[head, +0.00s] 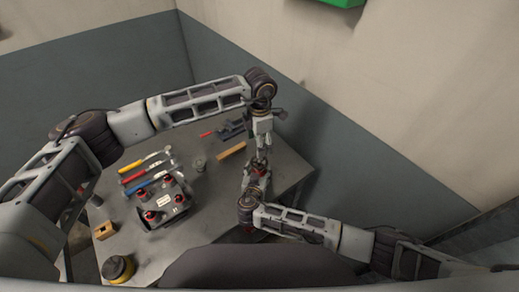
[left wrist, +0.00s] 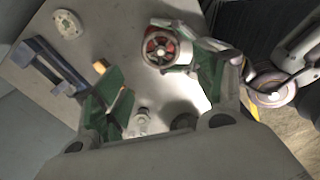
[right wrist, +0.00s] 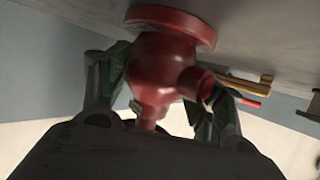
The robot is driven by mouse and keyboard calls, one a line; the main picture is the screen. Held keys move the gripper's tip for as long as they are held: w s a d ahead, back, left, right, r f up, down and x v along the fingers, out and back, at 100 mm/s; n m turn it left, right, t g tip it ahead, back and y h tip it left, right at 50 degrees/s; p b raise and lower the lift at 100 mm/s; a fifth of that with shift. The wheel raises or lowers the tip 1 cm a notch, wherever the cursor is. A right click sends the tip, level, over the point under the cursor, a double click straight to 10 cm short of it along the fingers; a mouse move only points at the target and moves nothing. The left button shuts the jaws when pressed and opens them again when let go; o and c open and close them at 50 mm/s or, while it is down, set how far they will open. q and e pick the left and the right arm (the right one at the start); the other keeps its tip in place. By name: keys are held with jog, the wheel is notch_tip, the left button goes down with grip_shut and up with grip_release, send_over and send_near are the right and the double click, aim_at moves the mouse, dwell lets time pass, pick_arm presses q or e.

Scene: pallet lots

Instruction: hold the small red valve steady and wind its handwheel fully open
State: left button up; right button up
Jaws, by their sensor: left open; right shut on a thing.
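The small red valve (right wrist: 160,65) shows a round body, a wide flange and a side port in the right wrist view. My right gripper (right wrist: 168,90) is shut on its body, one green-padded finger on each side. The valve's handwheel (left wrist: 160,47), a spoked wheel with red around it, faces the camera in the left wrist view. My left gripper (left wrist: 160,65) is open, its fingers spread to either side below the wheel, apparently not touching it. In the head view my left gripper (head: 263,147) points down above my right gripper (head: 257,168), and the valve is mostly hidden between them.
On the grey table (head: 220,205) stands a dark block (head: 165,208) with several red-topped parts. Hammers and other hand tools (head: 147,168) lie behind it. A wooden block (head: 231,151), a glass jar (head: 199,163) and a blue vise-like tool (left wrist: 50,65) are nearby. The table's front middle is clear.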

pick_arm(q)
jog(key=shift+r, duration=1.4)
pick_arm(e)
jog(key=shift+s+f, duration=0.1)
jog(key=shift+f, duration=0.05)
jog(key=o, duration=2)
jog(key=shift+v, duration=5.95)
pick_arm(q)
jog(key=shift+f, duration=0.1)
pick_arm(e)
jog(key=shift+s, duration=0.1)
